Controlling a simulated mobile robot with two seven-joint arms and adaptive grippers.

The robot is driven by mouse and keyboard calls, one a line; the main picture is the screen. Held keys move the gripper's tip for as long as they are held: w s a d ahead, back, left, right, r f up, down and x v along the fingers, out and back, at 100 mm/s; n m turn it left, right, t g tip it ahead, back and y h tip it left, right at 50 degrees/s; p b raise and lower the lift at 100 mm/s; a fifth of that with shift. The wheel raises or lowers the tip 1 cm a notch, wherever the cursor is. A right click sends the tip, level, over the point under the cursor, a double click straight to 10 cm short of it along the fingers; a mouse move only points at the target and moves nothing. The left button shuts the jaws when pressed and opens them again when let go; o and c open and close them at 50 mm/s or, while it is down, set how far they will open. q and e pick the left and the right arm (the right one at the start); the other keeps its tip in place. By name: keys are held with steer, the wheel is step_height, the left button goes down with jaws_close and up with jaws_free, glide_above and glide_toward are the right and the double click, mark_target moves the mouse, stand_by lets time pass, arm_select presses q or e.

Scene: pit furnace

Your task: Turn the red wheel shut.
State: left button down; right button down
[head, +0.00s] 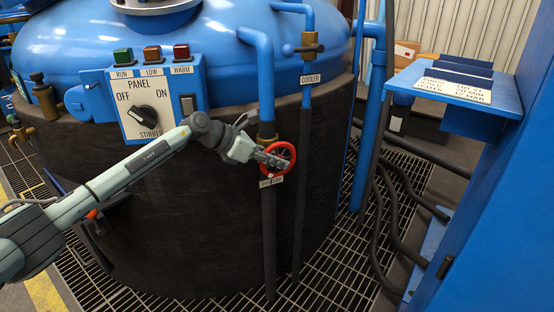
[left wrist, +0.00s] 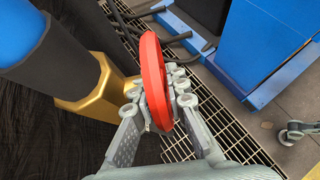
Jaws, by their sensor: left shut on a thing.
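The red wheel (head: 290,158) sits on a brass valve on the vertical pipe at the right side of the blue tank. My left gripper (head: 275,160) reaches it from the left and is shut on its rim. In the left wrist view the red wheel (left wrist: 155,80) stands edge-on between the fingers of my left gripper (left wrist: 158,105), beside the brass valve body (left wrist: 100,90). Part of the rim is hidden by the fingers. My right gripper is not in view.
A panel (head: 145,105) with a black knob and several coloured buttons is on the tank above my left arm. A second pipe marked cooler (head: 307,80) runs just right of the wheel. A blue shelf (head: 455,85) stands at right. Grating covers the floor, with dark hoses (head: 390,220).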

arm_select(q)
steer(key=shift+f, duration=0.1)
steer(key=c, duration=1.5)
jaws_free()
steer(key=shift+c, duration=0.2)
steer(key=shift+s+a+r, duration=0.1)
steer(key=shift+a+r, duration=0.15)
steer(key=v, duration=1.1)
steer(key=shift+s+a+r, duration=0.1)
steer(key=shift+a, duration=0.05)
